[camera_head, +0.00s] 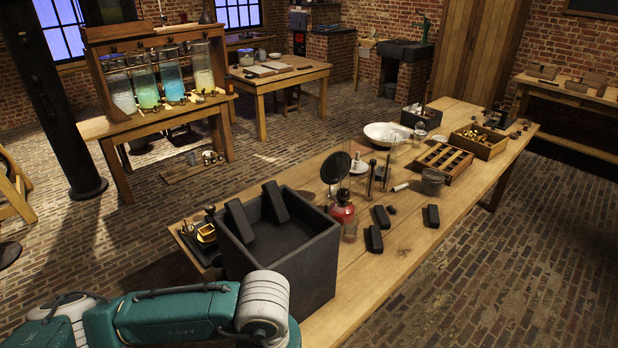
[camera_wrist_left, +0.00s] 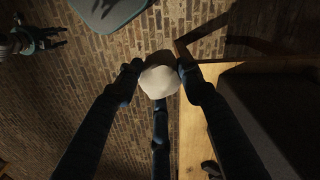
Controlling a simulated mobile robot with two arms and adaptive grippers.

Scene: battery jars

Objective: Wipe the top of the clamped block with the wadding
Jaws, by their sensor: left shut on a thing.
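My left gripper (camera_wrist_left: 158,72) is shut on the wadding (camera_wrist_left: 158,82), a rounded off-white wad held between its dark fingertips. In the left wrist view it hangs over the brick floor, just left of the wooden table's edge (camera_wrist_left: 193,135). In the head view my left arm comes in from the lower left in front of a large dark open box (camera_head: 285,290); the gripper and wadding are hidden there. Two dark blocks lean inside the box, and loose dark blocks (camera_head: 375,239) lie on the table. I cannot make out which block is clamped.
Beside the box stand a red bottle (camera_head: 341,212), a round dark disc on a stand (camera_head: 335,168) and a small tray of items (camera_head: 200,238). A white basin (camera_head: 387,134) and a slotted wooden rack (camera_head: 443,162) are farther back. The table's near right side is bare.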

